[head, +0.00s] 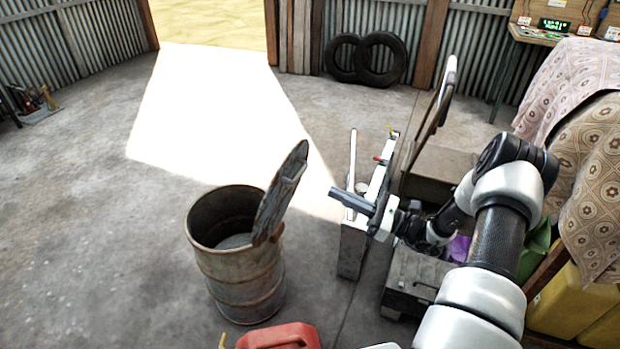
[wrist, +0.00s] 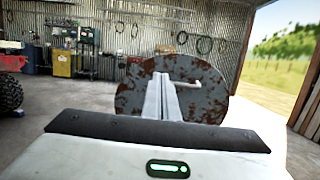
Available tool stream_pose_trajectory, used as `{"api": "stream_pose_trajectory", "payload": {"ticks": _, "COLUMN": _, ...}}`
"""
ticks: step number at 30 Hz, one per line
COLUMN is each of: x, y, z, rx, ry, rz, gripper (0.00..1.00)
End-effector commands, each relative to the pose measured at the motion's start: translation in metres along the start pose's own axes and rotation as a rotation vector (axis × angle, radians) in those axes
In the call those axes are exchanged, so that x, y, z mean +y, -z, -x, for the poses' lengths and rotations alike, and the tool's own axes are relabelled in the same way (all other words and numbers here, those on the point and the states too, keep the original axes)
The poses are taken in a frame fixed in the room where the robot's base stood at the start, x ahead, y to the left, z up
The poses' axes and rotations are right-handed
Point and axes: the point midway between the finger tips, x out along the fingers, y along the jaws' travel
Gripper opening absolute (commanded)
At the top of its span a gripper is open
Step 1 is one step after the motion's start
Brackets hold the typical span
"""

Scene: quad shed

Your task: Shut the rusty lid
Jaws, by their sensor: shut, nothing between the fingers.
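The rusty lid (head: 281,192) stands steeply open on the right side of the rusty barrel (head: 237,272). The barrel's mouth is uncovered and its inside shows. In the wrist view the lid (wrist: 212,98) is a round grey plate with rust patches, facing the camera, with a bent handle or rod near its upper right. My gripper (head: 334,194) is to the right of the lid in the head view, at about its height and apart from it there. In the wrist view my gripper's fingers (wrist: 161,78) are together and overlap the lid; whether they touch it I cannot tell.
A red container (head: 278,337) stands in front of the barrel. A narrow pale cabinet or box (head: 352,250) and an open grey chest (head: 412,280) are below and beside my arm. Two tyres (head: 366,58) lean on the back wall. The concrete floor left of the barrel is clear.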

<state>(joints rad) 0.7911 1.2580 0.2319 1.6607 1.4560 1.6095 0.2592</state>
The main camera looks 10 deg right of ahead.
Motion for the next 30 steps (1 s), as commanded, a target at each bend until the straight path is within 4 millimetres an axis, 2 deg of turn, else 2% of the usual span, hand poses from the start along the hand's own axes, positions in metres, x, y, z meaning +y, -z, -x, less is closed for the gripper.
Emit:
{"api": "stream_pose_trajectory", "payload": {"ticks": 18, "x": 0.003, "y": 0.000, "z": -0.116, "rx": 0.003, "ry": -0.008, "rz": 0.002, "gripper": 0.00}}
{"api": "stream_pose_trajectory", "payload": {"ticks": 24, "x": 0.002, "y": 0.000, "z": -0.134, "rx": 0.004, "ry": -0.006, "rz": 0.002, "gripper": 0.00}}
{"api": "stream_pose_trajectory", "payload": {"ticks": 30, "x": 0.002, "y": 0.000, "z": -0.137, "rx": 0.004, "ry": -0.006, "rz": 0.002, "gripper": 0.00}}
